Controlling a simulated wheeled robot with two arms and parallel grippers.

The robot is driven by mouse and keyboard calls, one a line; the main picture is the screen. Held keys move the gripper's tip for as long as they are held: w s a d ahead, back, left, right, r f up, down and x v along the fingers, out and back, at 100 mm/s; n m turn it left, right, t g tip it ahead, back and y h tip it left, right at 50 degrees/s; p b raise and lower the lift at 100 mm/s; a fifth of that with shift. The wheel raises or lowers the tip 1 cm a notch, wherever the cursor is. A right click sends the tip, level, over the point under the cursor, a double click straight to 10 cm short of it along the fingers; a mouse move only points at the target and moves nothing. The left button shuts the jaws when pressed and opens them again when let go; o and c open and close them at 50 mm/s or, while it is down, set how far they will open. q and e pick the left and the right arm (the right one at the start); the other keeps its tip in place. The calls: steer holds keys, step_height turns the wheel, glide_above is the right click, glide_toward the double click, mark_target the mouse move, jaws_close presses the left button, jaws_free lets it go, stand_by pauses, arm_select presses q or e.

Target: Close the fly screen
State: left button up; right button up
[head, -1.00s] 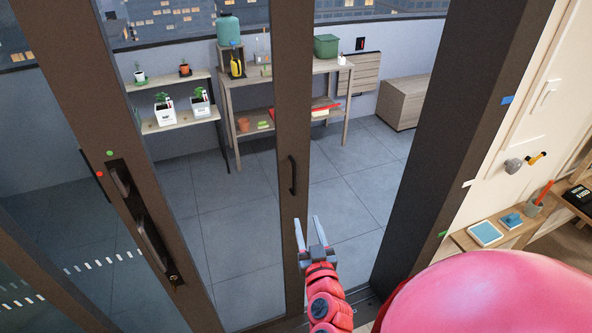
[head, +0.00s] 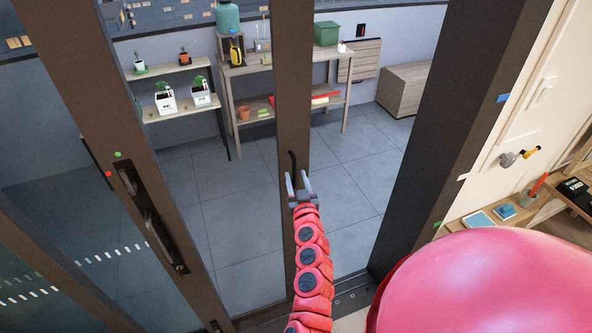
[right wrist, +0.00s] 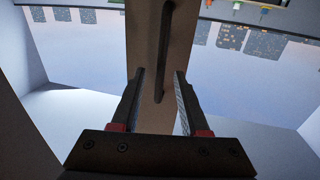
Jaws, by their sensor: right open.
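The fly screen's dark upright frame (head: 291,85) stands in the middle of the head view, with tiled balcony floor showing on both sides of it. Its dark bar handle (head: 292,161) is on this upright. My right gripper (head: 297,176) is open at the handle's lower part. In the right wrist view the upright (right wrist: 146,30) runs between the open fingers (right wrist: 159,74), and the lower end of the handle (right wrist: 163,45) lies between them. I see no clear contact with either finger. My left gripper is not in view.
A glass door with a dark frame and long handle (head: 160,238) stands left, and a thick dark door post (head: 455,130) right. A low shelf (head: 500,222) is beside the post. Beyond are a plant shelf (head: 185,112), a wooden table (head: 290,70) and open tiled floor.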

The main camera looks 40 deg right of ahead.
steer(key=shift+x, duration=0.95)
steer(key=shift+d, duration=0.1)
jaws_close()
stand_by(0.7)
